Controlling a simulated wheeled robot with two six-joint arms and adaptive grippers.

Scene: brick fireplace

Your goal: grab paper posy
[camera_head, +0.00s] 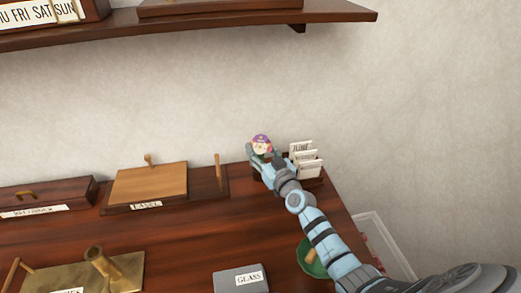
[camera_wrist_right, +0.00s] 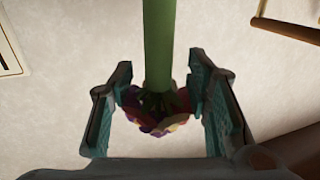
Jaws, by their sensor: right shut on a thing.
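The paper posy (camera_head: 261,143) shows as a small purple, white and pink bloom at the back right of the dark wooden table (camera_head: 190,232). My right gripper (camera_head: 266,157) is at the posy, its arm reaching in from the lower right. In the right wrist view, the posy's green stem (camera_wrist_right: 158,45) runs between the two fingers of my right gripper (camera_wrist_right: 162,98), with the coloured bloom (camera_wrist_right: 155,123) partly hidden behind. The gripper is shut on the posy. My left gripper is not in view.
A rack of white cards (camera_head: 304,160) stands close right of the gripper. A green dish (camera_head: 309,262) sits partly behind my arm. A wooden shelf (camera_head: 215,24) hangs above.

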